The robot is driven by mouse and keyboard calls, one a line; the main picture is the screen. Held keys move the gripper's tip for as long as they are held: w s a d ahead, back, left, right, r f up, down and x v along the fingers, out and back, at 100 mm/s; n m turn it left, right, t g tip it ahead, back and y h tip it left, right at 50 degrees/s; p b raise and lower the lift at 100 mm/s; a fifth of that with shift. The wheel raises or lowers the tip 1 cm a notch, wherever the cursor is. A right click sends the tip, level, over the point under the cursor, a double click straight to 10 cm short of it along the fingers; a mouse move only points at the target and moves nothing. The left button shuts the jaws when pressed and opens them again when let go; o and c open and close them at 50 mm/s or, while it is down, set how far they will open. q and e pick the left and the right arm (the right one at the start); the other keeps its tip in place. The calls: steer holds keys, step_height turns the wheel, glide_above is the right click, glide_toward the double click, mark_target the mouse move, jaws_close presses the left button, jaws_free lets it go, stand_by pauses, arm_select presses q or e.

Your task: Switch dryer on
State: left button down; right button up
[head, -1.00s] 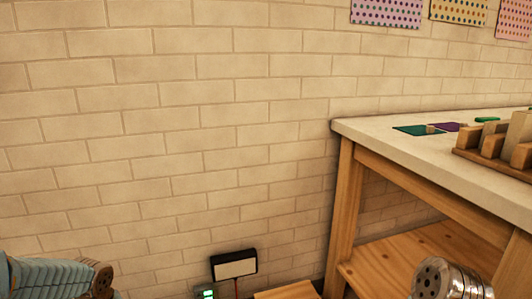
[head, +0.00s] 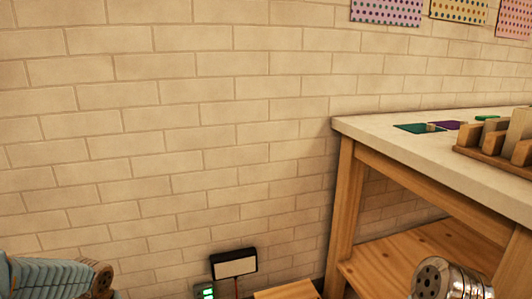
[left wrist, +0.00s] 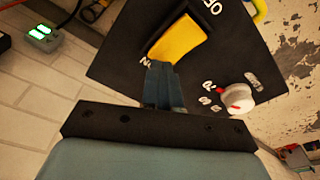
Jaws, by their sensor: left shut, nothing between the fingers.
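In the left wrist view a dark panel (left wrist: 120,68) carries a yellow rocker switch (left wrist: 178,45), tilted in the picture. A white letter N shows by its near end, and a cut-off white label shows by its far end. A white knob (left wrist: 238,98) with a red mark sits lower right on the panel, beside small white markings. My left gripper (left wrist: 161,68) is shut and empty, its tips at the near end of the switch. I cannot tell whether they touch it. The panel is not visible in the head view. My right gripper is not in view.
A small grey device (left wrist: 43,37) with green lights is at the upper left of the wrist view. In the head view a wooden workbench (head: 345,200) with wooden blocks (head: 495,145) stands at right. A black-and-white box (head: 234,264) is at the brick wall (head: 170,130).

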arm_select(q)
steer(key=shift+f+b, duration=0.4)
steer(key=shift+f, duration=0.05)
steer(key=shift+r+p, duration=2.3)
steer(key=shift+r, duration=1.25)
steer(key=d+f+m+h, duration=0.3)
steer(key=d+f, duration=0.7)
steer(key=s+d+f+m+h, duration=0.2)
steer(key=s+d+f+m, duration=0.2)
steer(key=s+d+f, duration=1)
steer(key=d+f, duration=0.1)
steer(key=d, duration=0.2)
steer(key=shift+f+m+g+h, duration=0.3)
steer(key=shift+f+m, duration=0.05)
steer(key=shift+m, duration=0.05)
